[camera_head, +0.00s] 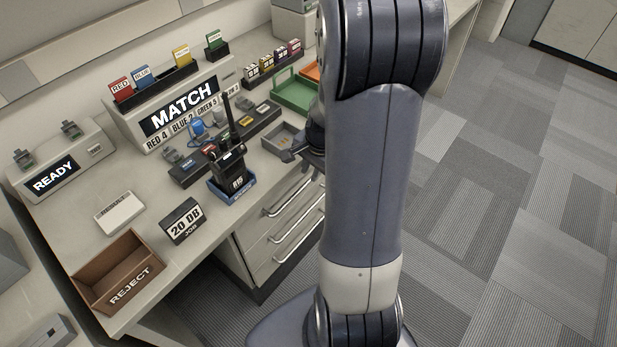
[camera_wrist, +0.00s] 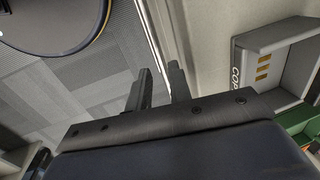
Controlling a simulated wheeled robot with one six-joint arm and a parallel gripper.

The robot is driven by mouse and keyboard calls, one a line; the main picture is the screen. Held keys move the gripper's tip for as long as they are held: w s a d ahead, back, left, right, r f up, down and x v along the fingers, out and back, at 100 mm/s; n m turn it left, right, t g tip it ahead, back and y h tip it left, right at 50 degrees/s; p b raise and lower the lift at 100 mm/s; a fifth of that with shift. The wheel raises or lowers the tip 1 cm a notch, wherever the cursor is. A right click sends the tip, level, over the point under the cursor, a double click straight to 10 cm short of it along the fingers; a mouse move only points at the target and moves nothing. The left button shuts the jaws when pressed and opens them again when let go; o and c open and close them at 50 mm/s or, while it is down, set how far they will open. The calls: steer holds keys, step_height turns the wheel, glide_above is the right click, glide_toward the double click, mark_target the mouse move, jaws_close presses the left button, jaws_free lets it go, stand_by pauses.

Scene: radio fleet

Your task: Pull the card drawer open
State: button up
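A pedestal under the desk has stacked pale drawers with silver bar handles (camera_head: 288,196); they look shut in the head view. No label shows which one is the card drawer. My gripper (camera_wrist: 158,68) shows two dark fingers set apart in the wrist view. A pale bar, seemingly a drawer handle (camera_wrist: 150,32), runs up the picture between and beyond the fingertips. I cannot tell whether the fingers touch it. In the head view my gripper is at the desk's front edge above the handles, mostly hidden behind my arm.
The desk (camera_head: 75,235) holds a brown reject bin (camera_head: 118,270), a black radio (camera_head: 231,165) in a blue stand, a match board (camera_head: 180,105) and a green tray (camera_head: 292,92). A grey tray (camera_wrist: 280,35) stands on the desk right of the fingers. Carpeted floor (camera_head: 500,190) is clear to the right.

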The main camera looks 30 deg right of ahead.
mark_target(307, 182)
steer(key=shift+w+a+f, duration=0.1)
steer(key=shift+w+f, duration=0.1)
steer(key=shift+f, duration=0.85)
steer(key=shift+w+a+f, duration=0.1)
steer(key=shift+w+f, duration=0.05)
steer(key=shift+f, duration=0.85)
jaws_close()
